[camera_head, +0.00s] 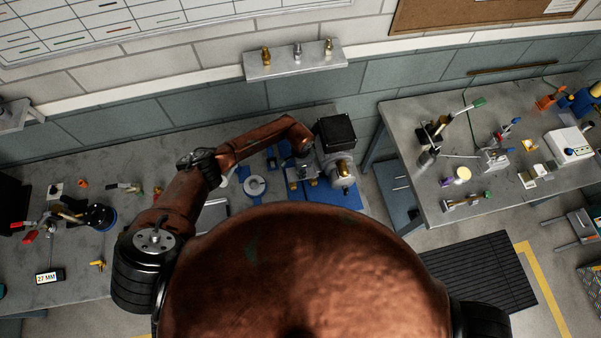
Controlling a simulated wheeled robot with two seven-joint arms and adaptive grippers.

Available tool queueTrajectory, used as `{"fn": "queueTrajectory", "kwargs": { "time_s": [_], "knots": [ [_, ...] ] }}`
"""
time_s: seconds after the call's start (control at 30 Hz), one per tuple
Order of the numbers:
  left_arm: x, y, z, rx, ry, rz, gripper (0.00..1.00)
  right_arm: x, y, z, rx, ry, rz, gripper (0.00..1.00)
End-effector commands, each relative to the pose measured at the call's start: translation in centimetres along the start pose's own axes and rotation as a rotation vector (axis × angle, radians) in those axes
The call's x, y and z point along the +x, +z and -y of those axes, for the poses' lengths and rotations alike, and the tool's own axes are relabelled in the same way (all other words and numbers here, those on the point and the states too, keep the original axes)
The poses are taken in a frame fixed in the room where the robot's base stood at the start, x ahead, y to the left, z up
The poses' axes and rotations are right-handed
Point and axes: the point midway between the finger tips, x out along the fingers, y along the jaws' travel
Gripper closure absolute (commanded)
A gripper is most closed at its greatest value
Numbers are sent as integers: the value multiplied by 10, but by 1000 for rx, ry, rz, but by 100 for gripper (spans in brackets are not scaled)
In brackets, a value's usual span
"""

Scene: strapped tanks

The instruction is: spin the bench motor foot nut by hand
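The bench motor (333,158) is a grey body with a black box on top and a brass-coloured end. It stands on a blue mat (345,199) on the left bench. Small brass-coloured pieces show at its foot, beside the mat's left part; I cannot tell which is the foot nut. My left arm reaches across from the left and bends down at the motor's left side. My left gripper (303,168) is there, small and dark, close to the motor's foot. Its fingers are too small to tell open from shut or touching. My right gripper is out of view.
A white round dish (255,186) lies left of the motor. Clamps, a gauge marked 27 MM (50,276) and small fittings lie on the bench's left. A wall shelf (295,62) holds 3 fittings. A second bench (480,130) with tools stands right, across a gap.

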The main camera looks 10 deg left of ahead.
Motion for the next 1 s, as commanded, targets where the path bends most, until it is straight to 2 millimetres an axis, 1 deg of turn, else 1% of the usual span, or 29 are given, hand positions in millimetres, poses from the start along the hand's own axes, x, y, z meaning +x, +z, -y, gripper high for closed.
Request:
{"fn": "queueTrajectory", "kwargs": {
  "time_s": [0.27, 0.37, 0.53, 0.67, 0.8, 1.0],
  "knots": [
    [0, -1, 0, -9, 0, -3, 100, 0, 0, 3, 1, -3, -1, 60],
    [0, -2, 0, -73, 1, -4, 100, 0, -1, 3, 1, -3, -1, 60],
    [0, -2, -1, -320, 2, -4, 100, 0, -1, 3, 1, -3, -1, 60],
    [0, -7, -4, -371, 6, -12, 100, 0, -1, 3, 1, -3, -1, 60],
    [0, -4, -2, -413, 4, -9, 100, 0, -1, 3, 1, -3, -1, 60],
    [-1, -3, 0, -423, 0, -6, 100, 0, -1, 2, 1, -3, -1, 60]
  ]
}}
